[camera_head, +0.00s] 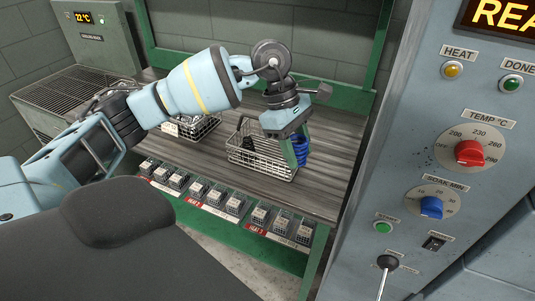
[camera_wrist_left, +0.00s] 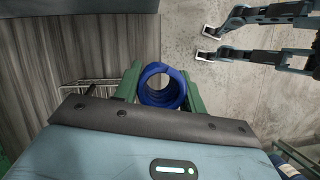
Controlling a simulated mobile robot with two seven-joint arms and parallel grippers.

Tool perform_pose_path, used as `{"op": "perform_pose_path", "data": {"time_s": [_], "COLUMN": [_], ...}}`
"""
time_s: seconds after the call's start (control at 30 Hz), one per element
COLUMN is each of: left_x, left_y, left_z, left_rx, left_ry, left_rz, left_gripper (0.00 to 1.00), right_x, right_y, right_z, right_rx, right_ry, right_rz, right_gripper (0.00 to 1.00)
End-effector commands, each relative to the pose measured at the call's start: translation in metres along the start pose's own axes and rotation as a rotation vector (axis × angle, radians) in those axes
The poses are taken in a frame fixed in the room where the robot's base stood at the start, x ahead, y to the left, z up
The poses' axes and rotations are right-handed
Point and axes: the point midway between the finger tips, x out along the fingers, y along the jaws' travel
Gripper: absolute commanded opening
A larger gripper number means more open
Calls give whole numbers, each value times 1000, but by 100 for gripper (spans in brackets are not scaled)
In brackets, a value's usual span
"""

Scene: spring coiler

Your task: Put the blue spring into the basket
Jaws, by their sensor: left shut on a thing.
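My left gripper (camera_head: 299,158) has green fingers shut on the blue spring (camera_head: 302,147). In the left wrist view the spring (camera_wrist_left: 162,88) sits between the two fingers, and I look into its round end. The wire basket (camera_head: 258,165) stands on the grey bench, directly left of and partly behind the fingers in the head view. The spring is at the basket's right end; I cannot tell whether it is above the inside or just outside the rim. Something dark lies in the basket.
Another wire basket (camera_head: 196,130) with items stands further left on the bench (camera_head: 320,190). Several small labelled bins (camera_head: 198,190) line the bench's front edge. A control cabinet (camera_head: 410,90) with knobs stands close on the right. Bare bench lies in front of the basket.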

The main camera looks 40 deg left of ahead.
Motion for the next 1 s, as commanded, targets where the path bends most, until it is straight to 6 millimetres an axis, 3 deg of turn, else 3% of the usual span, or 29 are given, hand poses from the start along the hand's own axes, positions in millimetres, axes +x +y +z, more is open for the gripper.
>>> {"op": "perform_pose_path", "data": {"time_s": [0.7,1.0], "left_x": [-73,-88], "left_y": [60,67], "left_z": [-50,-65], "left_rx": [-1371,-1645], "left_ry": [0,2], "left_rz": [574,684], "left_gripper": [12,12], "right_x": [-8,-8], "right_y": [1,2], "right_z": [-7,-11], "right_rx": [-5,-7], "right_ry": [9,15], "right_rz": [2,3], "right_gripper": [36,36]}}
